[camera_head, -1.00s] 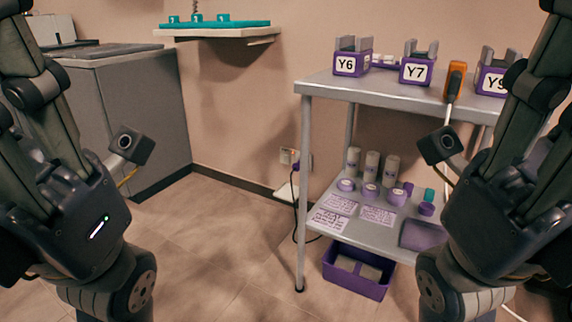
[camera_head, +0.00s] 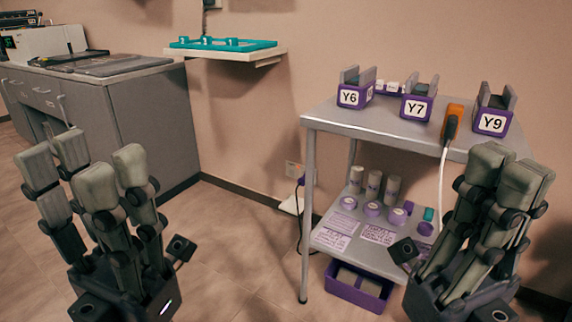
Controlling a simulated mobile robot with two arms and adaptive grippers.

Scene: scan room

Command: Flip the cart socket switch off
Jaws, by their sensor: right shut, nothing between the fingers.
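The wall socket (camera_head: 291,168) is low on the wall, just left of the cart (camera_head: 305,230). A purple plug (camera_head: 301,181) and a dark cable are at its right side. The switch on it is too small to make out on or off. My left gripper (camera_head: 85,168) is raised at the lower left, fingers spread and empty, well away from the socket. My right gripper (camera_head: 506,172) is raised in front of the cart's right side, fingers together with nothing between them. It hides part of the cart's lower shelf.
The cart's top holds purple holders Y6 (camera_head: 355,95), Y7 (camera_head: 416,108) and Y9 (camera_head: 491,122), plus an orange-and-black device (camera_head: 452,122) with a white cable. A purple bin (camera_head: 357,290) is under the lower shelf. A grey cabinet (camera_head: 150,125) stands left; floor between is open.

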